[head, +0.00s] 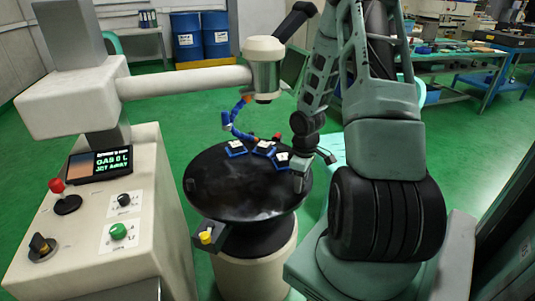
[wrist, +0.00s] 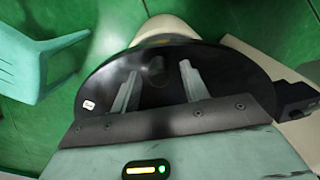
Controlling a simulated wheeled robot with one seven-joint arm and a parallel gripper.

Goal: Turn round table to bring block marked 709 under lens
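The round table (head: 235,190) is a black disc on a pale drum, seen in the head view; its dark top also fills the middle of the wrist view (wrist: 155,95). The lens head (head: 264,70) hangs above the far side. My gripper (head: 300,180) is at the table's right edge, its two fingers (wrist: 159,70) apart with nothing between them.
A blue jointed hose (head: 237,112) hangs beside the blocks. A yellow knob (head: 206,237) sits on a bracket at the front rim. A control cabinet (head: 150,200) with a lit screen (head: 100,164) stands left. A pale green chair (wrist: 35,62) shows in the wrist view.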

